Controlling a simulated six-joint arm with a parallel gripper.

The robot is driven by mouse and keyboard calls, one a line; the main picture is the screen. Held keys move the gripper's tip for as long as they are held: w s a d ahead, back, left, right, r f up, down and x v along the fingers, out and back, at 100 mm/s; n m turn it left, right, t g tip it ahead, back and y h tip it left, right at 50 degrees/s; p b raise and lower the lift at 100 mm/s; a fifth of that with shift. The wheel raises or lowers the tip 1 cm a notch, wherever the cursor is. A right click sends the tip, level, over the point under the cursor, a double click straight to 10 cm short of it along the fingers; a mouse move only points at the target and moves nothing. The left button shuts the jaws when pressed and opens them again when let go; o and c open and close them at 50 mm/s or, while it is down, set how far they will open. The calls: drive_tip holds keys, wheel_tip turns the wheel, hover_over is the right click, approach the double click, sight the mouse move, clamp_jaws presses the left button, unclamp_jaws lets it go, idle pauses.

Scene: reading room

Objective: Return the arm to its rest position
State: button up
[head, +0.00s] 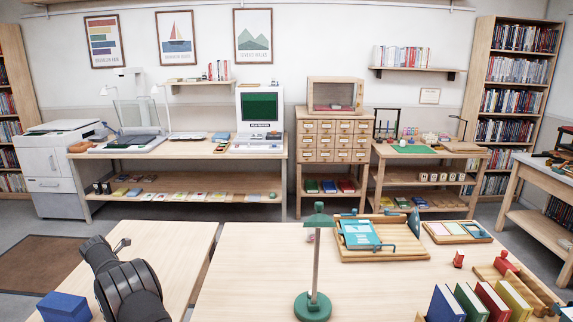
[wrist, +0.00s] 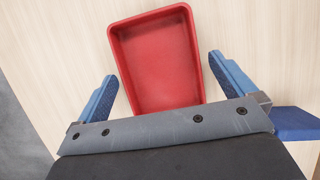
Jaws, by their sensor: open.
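My gripper (wrist: 162,68) is open in the wrist view, its two blue fingers wide apart with nothing held between them. A red rectangular tray (wrist: 160,60) lies on the pale wood table beyond the gripper; its inside looks empty, and its near edge is hidden by the gripper body. In the head view my dark arm reaches over the left table (head: 165,245) at the lower left; the fingers and the red tray cannot be made out there.
A blue block (head: 63,307) sits left of my arm. A gap parts the left table from the middle table (head: 255,260), which bears a green lamp (head: 313,305), a wooden tray (head: 350,254) and upright books (head: 445,305). The left table's far part is clear.

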drive_tip(key=shift+r, duration=1)
